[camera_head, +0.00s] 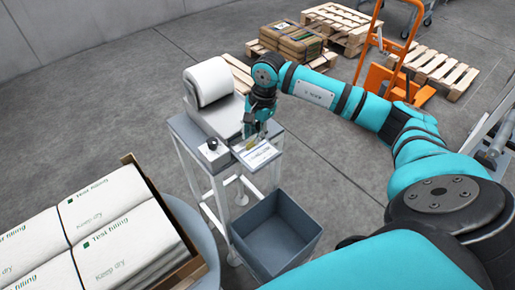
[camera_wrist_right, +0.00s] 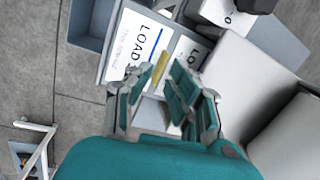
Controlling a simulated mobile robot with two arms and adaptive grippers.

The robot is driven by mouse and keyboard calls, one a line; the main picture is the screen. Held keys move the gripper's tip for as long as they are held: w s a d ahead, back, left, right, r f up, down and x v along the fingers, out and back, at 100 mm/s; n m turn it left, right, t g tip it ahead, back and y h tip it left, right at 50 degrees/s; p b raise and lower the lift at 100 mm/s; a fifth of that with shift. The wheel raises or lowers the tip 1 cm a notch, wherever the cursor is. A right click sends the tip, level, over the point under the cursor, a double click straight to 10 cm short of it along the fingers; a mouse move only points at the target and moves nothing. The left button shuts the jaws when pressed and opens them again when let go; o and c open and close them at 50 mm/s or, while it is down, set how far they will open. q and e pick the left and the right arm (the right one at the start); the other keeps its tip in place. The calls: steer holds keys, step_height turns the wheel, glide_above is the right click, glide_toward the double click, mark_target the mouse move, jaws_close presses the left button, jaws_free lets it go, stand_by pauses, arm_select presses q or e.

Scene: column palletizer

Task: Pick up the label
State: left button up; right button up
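The white label (camera_head: 261,157) lies on the small ledge at the front of the printer stand. In the right wrist view the label (camera_wrist_right: 127,48) shows a blue line and the printed word "LOAD". My right gripper (camera_head: 254,139) points down at the ledge, just over the label's far edge. In the right wrist view its two fingers (camera_wrist_right: 165,78) are apart, with a small yellow piece (camera_wrist_right: 161,64) showing beyond the gap. I cannot tell whether the fingertips touch the label. My left gripper is not in view.
A grey printer with a white paper roll (camera_head: 210,80) stands behind the ledge. A grey bin (camera_head: 276,234) stands below. White bags (camera_head: 122,222) fill the lower left. Pallets (camera_head: 440,70) and an orange pallet truck (camera_head: 378,78) are behind.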

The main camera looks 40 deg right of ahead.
mark_target(252, 143)
steer(key=shift+w+a+f+p, duration=0.1)
steer(key=shift+f+p, duration=0.05)
steer(key=shift+f, duration=0.65)
steer(key=shift+w+a+f+p, duration=0.1)
steer(key=shift+f+p, duration=0.05)
steer(key=shift+f, duration=0.6)
steer(key=shift+c, duration=0.4)
jaws_close()
steer(key=shift+r, duration=0.1)
